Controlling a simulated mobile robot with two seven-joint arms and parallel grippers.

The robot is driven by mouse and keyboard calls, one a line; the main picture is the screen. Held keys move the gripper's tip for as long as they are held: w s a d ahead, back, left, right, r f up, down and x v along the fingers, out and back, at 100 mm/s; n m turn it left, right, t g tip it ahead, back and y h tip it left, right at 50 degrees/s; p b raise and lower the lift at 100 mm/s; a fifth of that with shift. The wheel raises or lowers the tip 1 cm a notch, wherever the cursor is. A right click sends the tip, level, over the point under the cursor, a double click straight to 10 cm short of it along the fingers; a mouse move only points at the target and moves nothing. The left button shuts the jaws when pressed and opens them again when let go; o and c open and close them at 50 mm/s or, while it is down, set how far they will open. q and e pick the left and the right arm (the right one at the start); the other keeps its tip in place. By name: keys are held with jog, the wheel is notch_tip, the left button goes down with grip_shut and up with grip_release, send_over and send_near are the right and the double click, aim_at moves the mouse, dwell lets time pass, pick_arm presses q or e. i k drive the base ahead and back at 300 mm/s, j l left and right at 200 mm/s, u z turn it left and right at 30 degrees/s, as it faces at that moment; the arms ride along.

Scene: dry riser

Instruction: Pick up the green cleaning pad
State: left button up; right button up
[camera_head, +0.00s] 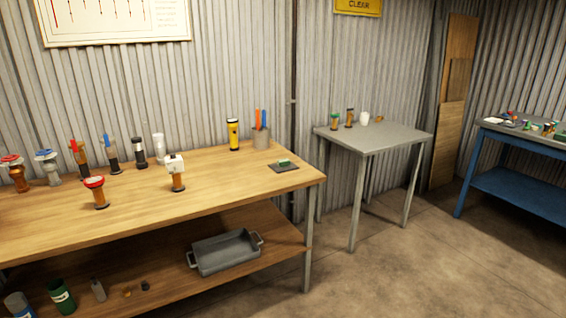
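A small green cleaning pad (284,162) with a pale edge lies on a dark flat mat (277,168) near the right end of the wooden workbench (225,185). Nothing stands on the pad. Neither of my grippers shows in the head view, so both are away from the pad as far as this picture tells.
Several valve fittings fill the bench's left side. A grey tray (224,252) sits on the lower shelf. A grey table (378,137) stands right; floor (400,265) in front is clear.

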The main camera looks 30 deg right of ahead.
aim_at(285, 162)
jog(key=i+l, duration=0.15)
jog(key=l, duration=0.15)
jog(key=i+l+u, duration=0.1)
jog(key=l, duration=0.25)
jog(key=i+l, duration=0.25)
jog(key=i+l+u, duration=0.1)
jog(key=l, duration=0.3)
jog(key=i+l, duration=0.2)
jog(key=l, duration=0.15)
jog(key=i+l+u, duration=0.1)
jog(key=l, duration=0.2)
jog(key=i, duration=0.05)
